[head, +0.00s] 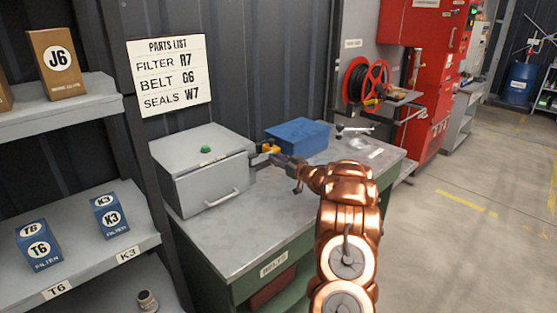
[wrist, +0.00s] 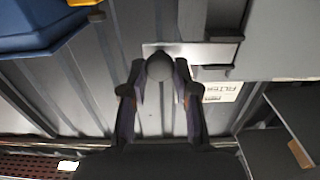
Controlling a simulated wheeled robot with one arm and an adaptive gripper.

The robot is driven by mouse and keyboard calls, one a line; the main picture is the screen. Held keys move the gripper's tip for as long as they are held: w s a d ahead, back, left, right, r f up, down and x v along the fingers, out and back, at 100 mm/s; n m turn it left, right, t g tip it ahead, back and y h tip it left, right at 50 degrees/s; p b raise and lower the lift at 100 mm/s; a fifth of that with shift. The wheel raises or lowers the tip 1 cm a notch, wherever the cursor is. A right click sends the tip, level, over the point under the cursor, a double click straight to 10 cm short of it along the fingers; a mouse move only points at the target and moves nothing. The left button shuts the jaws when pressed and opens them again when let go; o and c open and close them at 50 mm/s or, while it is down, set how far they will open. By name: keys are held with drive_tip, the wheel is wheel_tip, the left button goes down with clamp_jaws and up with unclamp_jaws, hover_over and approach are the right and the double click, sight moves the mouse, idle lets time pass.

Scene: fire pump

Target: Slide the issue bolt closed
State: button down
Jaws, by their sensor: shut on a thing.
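The issue bolt shows in the wrist view as a pale flat bar (wrist: 195,52) with a round grey knob (wrist: 159,67) near its left end. Its right end meets a dark bracket beside the grey box (wrist: 280,40). My gripper (wrist: 160,82) is shut on the knob, one finger on each side. In the head view the grey box (head: 205,165) has a green button and a front handle, and its lid is down. My gripper (head: 279,159) is at the box's right side. The bolt is small and partly hidden there.
A blue bin (head: 297,134) stands behind my gripper on the grey bench (head: 240,237); it shows in the wrist view's upper left (wrist: 40,25). A shelf (head: 90,220) with filter boxes is at left. The bench's front right is clear.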

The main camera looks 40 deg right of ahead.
sight(261, 159)
drive_tip(key=shift+a, duration=0.1)
drive_tip(key=a+b, duration=0.1)
drive_tip(key=a, duration=0.2)
drive_tip(key=shift+f+b, duration=0.1)
drive_tip(key=shift+b, duration=0.3)
drive_tip(key=shift+a+f, duration=0.1)
drive_tip(key=shift+a, duration=0.5)
drive_tip(key=shift+w, duration=0.1)
drive_tip(key=c, duration=0.9)
unclamp_jaws()
drive_tip(key=shift+a, duration=0.1)
